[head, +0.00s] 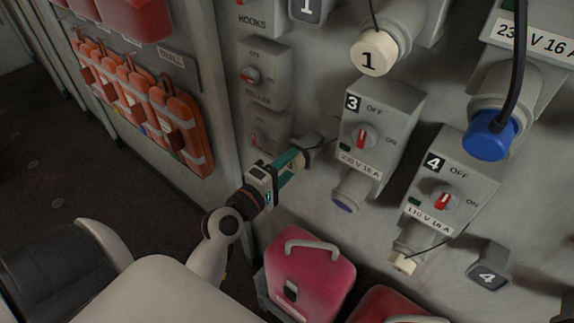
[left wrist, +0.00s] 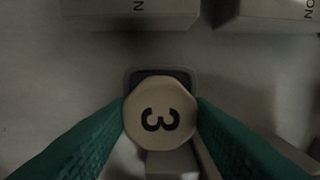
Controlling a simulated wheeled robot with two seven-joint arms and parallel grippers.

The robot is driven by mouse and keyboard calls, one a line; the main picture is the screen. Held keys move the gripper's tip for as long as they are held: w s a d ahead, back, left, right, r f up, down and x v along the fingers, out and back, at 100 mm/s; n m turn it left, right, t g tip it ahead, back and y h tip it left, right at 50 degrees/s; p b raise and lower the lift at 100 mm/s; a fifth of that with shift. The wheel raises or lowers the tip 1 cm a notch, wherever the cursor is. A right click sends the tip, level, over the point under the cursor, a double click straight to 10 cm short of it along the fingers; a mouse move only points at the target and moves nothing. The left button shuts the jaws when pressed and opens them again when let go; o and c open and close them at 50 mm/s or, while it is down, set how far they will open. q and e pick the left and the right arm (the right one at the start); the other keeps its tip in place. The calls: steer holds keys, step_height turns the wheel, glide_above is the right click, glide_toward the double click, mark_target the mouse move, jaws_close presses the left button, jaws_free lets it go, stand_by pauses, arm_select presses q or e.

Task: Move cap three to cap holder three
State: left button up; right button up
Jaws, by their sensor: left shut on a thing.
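Cap three (left wrist: 160,115) is a cream, faceted cap with a black 3, seen face-on in the left wrist view. My left gripper (head: 292,164) has its teal fingers shut on the cap's two sides; it also shows in the left wrist view (left wrist: 160,125). A grey holder (head: 314,142) on the wall is right at the fingertips, and its dark rim (left wrist: 160,74) shows behind the cap. Its number is hidden, and I cannot tell whether the cap is seated in it. My right gripper is not in view.
Socket box three (head: 381,125) is just right of the gripper, its outlet (head: 346,192) uncapped. Socket box four (head: 445,185) and holder four (head: 488,267) are further right. Pink cases (head: 311,277) stand below. Orange packs (head: 150,115) hang at left.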

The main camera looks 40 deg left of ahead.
arm_select(q)
steer(key=shift+w+p, duration=0.3)
steer(key=shift+w, duration=0.2)
steer(key=o, duration=1.4)
steer(key=shift+c, duration=0.2)
steer(key=shift+s+f, duration=0.1)
steer(key=shift+s, duration=0.1)
steer(key=s+b, duration=0.4)
steer(key=s, duration=0.7)
steer(key=shift+s+a+b, duration=0.25)
steer(key=shift+a+b, duration=0.15)
steer(key=shift+a, duration=0.05)
